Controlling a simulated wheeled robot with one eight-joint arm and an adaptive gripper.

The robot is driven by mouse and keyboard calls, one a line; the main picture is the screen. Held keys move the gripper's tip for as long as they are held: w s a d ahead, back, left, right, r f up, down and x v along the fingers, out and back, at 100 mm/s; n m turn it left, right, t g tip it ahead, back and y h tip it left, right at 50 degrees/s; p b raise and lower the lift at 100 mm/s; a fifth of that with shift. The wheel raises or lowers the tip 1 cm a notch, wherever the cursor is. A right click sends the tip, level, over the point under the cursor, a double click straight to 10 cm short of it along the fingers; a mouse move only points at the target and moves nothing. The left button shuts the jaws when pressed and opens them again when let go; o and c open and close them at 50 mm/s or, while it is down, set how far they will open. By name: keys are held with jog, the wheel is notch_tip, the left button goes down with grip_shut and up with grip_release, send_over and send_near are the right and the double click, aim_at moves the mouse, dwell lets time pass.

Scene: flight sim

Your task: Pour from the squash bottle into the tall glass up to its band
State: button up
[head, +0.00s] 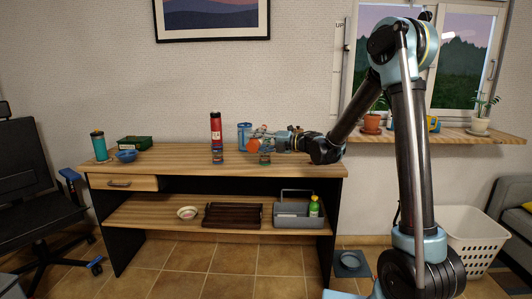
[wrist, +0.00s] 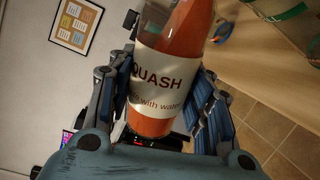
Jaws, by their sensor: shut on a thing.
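My gripper (head: 285,140) is shut on the squash bottle (head: 262,133) above the table's right half. In the wrist view the bottle (wrist: 172,62) is orange with a white "SQUASH" label, between the two fingers. It looks tipped well over, its upper part toward the left in the head view; the exact tilt and its mouth are hard to make out. I cannot tell which is the tall glass, nor see a band or liquid level.
A red bottle (head: 215,128) and a blue container (head: 244,136) stand behind. A blue bowl (head: 125,155), teal tumbler (head: 99,146) and green box (head: 134,142) are at the table's left. The tabletop (head: 180,163) between is clear. A grey caddy (head: 290,208) sits on the shelf below.

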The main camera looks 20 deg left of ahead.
jog(key=shift+r+m+p, duration=0.15)
jog(key=shift+m+p, duration=0.25)
jog(key=shift+m, duration=0.2)
dwell(1.1)
jog(key=shift+r+m, duration=0.4)
jog(key=shift+r, duration=0.05)
dwell(1.6)
